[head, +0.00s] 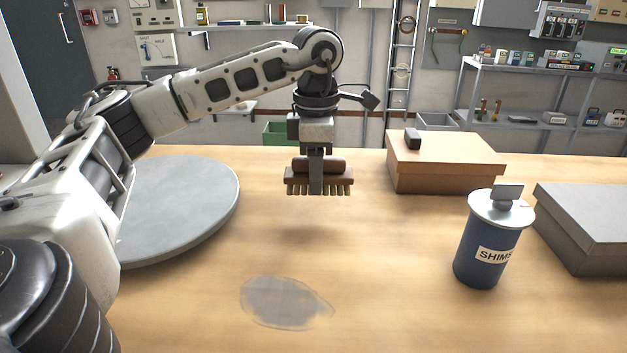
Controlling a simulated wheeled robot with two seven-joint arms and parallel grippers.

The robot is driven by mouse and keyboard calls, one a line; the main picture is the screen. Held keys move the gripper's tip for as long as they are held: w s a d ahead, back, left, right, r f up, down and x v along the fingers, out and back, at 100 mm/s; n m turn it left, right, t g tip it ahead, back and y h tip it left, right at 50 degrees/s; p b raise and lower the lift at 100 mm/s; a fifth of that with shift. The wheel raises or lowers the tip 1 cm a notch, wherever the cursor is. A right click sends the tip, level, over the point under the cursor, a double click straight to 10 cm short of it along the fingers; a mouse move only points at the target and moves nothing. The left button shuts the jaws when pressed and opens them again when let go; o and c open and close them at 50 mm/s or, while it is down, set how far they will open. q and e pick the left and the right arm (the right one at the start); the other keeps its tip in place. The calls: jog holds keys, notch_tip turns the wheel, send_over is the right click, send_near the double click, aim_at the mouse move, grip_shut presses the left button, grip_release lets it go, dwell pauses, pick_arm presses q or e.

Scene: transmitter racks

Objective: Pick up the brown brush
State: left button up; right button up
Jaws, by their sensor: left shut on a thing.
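My left arm reaches in from the left, and its gripper (316,178) points down over the table. It is shut on the brown brush (334,181), gripping it around the middle. The brush is level, with its bristles pointing down. It hangs above the table top, with a faint shadow below it. The gripper's fingers hide the middle of the brush. My right gripper is not in this view.
A round grey disc (185,205) lies at left. A grey patch (284,301) marks the front of the wooden table (380,290). At right are a blue SHIMS canister (487,245), a brown box (450,165) with a small dark block (412,138), and a grey box (590,225).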

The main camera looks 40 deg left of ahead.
pick_arm(q)
jog(key=s+d+r+p, duration=0.1)
jog(key=s+d+r, duration=0.5)
jog(key=d, duration=0.4)
jog(key=shift+s+r, duration=0.3)
jog(key=shift+r, duration=0.5)
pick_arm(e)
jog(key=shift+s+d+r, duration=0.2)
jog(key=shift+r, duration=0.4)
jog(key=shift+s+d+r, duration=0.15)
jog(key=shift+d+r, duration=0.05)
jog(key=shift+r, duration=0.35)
